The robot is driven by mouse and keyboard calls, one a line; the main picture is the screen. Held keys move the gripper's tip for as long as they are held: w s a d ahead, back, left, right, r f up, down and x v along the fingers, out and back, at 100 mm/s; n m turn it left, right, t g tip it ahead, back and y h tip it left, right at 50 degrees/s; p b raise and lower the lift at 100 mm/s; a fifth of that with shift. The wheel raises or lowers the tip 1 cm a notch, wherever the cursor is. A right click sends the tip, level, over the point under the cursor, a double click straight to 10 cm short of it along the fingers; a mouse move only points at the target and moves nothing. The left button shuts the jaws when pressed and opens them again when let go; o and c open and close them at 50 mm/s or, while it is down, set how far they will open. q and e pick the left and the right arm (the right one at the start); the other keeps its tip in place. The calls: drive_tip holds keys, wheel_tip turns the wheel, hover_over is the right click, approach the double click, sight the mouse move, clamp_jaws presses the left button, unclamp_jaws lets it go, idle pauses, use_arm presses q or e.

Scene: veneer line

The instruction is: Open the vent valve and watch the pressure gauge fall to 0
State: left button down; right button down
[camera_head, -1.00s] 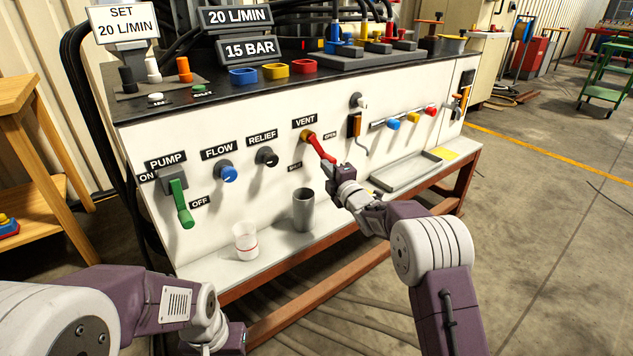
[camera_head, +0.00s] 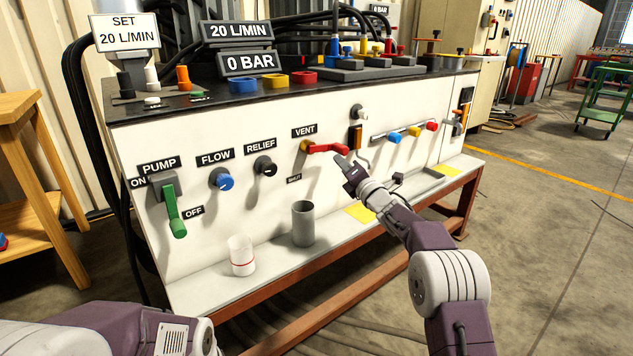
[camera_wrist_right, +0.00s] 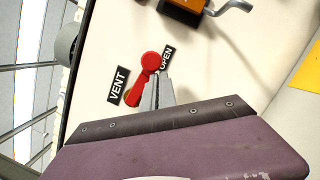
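The vent valve's red lever (camera_head: 325,148) points right, roughly level, below the VENT label (camera_head: 304,131). In the right wrist view the red lever (camera_wrist_right: 150,64) ends beside the OPEN label (camera_wrist_right: 166,57). The pressure display (camera_head: 250,62) on top of the bench reads 0 BAR. My right gripper (camera_head: 342,161) is at the lever's right end; its grey fingers (camera_wrist_right: 157,92) look closed together beside the lever, and I see nothing between them. Whether they touch it is unclear. My left gripper is out of view; only part of that arm shows at bottom left.
A green pump lever (camera_head: 174,212), blue flow knob (camera_head: 224,181) and black relief knob (camera_head: 265,166) are on the panel. A white cup (camera_head: 241,256) and grey cup (camera_head: 303,224) stand on the shelf below. A display above (camera_head: 237,31) reads 20 L/MIN.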

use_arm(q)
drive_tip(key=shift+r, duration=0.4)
use_arm(e)
drive_tip(key=shift+w+d+r, duration=0.15)
drive_tip(key=shift+d+r, duration=0.1)
drive_tip(key=shift+r, duration=0.25)
use_arm(q)
drive_tip(key=shift+p, duration=0.3)
use_arm(e)
drive_tip(key=shift+r, duration=0.15)
